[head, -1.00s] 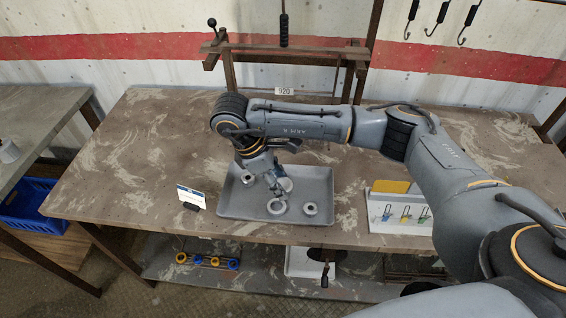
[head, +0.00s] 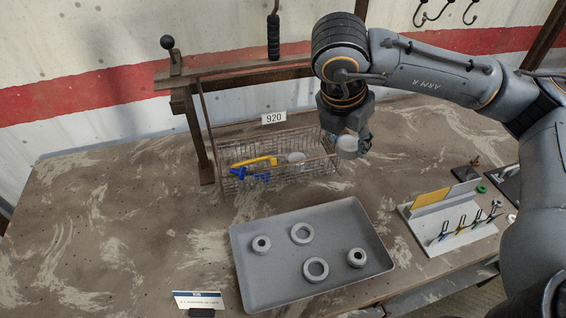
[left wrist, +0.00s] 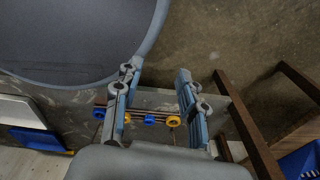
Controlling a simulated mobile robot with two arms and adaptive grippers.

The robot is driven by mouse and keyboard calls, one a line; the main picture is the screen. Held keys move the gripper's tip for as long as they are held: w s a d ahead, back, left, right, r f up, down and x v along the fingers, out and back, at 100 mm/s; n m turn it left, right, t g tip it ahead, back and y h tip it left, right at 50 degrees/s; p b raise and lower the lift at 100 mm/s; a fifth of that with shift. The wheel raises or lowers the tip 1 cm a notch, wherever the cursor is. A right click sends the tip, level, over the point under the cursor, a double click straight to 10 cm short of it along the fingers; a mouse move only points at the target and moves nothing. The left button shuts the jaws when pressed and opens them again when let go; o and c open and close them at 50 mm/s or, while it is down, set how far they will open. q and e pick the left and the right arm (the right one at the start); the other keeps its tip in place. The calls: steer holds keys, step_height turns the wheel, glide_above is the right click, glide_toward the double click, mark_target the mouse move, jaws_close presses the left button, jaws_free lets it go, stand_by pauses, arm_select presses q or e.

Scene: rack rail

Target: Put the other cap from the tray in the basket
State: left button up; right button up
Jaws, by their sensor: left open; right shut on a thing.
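My right gripper (head: 352,140) is shut on a pale round cap (head: 347,148) in the head view. It holds the cap by the right end of the wire basket (head: 262,182); I cannot tell how high above the bench it is. Another pale cap (head: 296,157) lies in the basket, beside yellow and blue pieces. The grey tray (head: 340,222) lies in front, with several grey ring-shaped parts in it. My left gripper (left wrist: 158,100) shows in the left wrist view, open and empty. It is not in the head view.
A sign marked 920 (head: 274,118) stands at the basket's back. A dark wooden frame (head: 196,135) rises behind and left of it. A white holder with small coloured tools (head: 450,230) stands right of the tray. The bench's left part is clear.

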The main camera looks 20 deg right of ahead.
steer(key=shift+w+f, duration=0.15)
steer(key=shift+w, duration=0.1)
steer(key=w+f+p, duration=0.1)
steer(key=w+f, duration=0.2)
steer(key=w, duration=0.1)
steer(key=w+d+f+p, duration=0.1)
steer(key=w+f+p, duration=0.1)
steer(key=w+f, duration=0.2)
steer(key=w+f+p, duration=0.2)
steer(key=w+f, duration=0.2)
steer(key=w, duration=0.1)
steer(key=shift+d+f, duration=0.25)
steer(key=shift+f+p, duration=0.35)
steer(key=shift+f, duration=0.2)
arm_select(q)
steer(key=shift+s+d+r+b, duration=0.15)
steer(key=shift+r+b, duration=0.3)
steer(key=shift+r, duration=0.5)
steer(key=shift+w+d+r+b, duration=0.15)
steer(key=shift+r+b, duration=0.3)
steer(key=shift+r, duration=0.5)
arm_select(e)
steer(key=shift+f, duration=0.65)
arm_select(q)
steer(key=shift+s, duration=0.1)
